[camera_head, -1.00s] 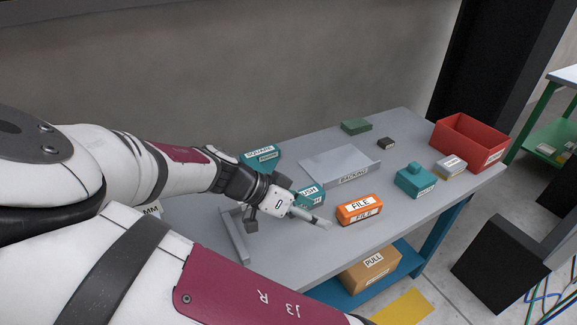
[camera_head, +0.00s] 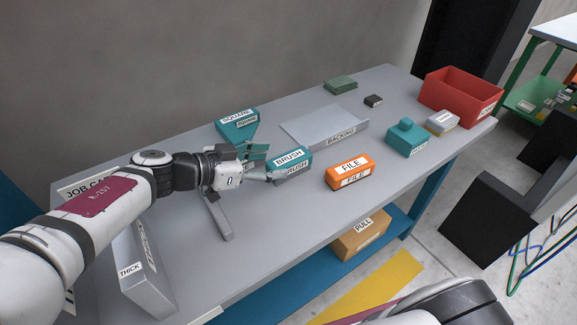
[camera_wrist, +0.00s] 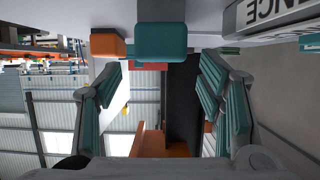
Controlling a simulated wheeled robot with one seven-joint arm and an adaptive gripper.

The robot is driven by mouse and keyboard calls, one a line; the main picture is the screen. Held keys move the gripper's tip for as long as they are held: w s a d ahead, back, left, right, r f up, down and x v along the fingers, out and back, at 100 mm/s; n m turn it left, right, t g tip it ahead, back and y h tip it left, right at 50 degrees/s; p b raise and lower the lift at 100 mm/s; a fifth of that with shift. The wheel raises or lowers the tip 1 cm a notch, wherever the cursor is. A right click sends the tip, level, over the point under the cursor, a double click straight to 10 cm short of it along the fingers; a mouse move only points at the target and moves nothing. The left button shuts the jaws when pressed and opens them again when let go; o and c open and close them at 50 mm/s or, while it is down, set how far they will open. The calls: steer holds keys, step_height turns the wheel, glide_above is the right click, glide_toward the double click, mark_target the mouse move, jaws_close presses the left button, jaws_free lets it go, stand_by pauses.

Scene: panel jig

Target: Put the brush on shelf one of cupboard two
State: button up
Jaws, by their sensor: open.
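The brush (camera_head: 291,163) is a teal block with white labels reading BRUSH, lying on the grey table. It also shows as a teal block (camera_wrist: 160,42) ahead of my fingers in the wrist view, near the top middle. My gripper (camera_head: 266,163) is open, low over the table at the left end of the brush, fingers pointing at it. In the wrist view the two teal-padded fingers (camera_wrist: 160,95) stand wide apart with nothing gripped between them. Whether a finger touches the brush I cannot tell. I cannot make out a labelled cupboard two.
The orange FILE block (camera_head: 350,170) lies right of the brush. A grey BACKING tray (camera_head: 325,128) is behind it and a teal SQUARE piece (camera_head: 237,122) behind my gripper. A red bin (camera_head: 460,97) is at the far right.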

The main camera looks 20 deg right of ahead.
mark_target(286, 159)
steer(key=shift+b+x, duration=0.4)
steer(key=shift+x, duration=2.8)
steer(key=c, duration=1.4)
steer(key=shift+r, duration=0.15)
steer(key=shift+c, duration=0.2)
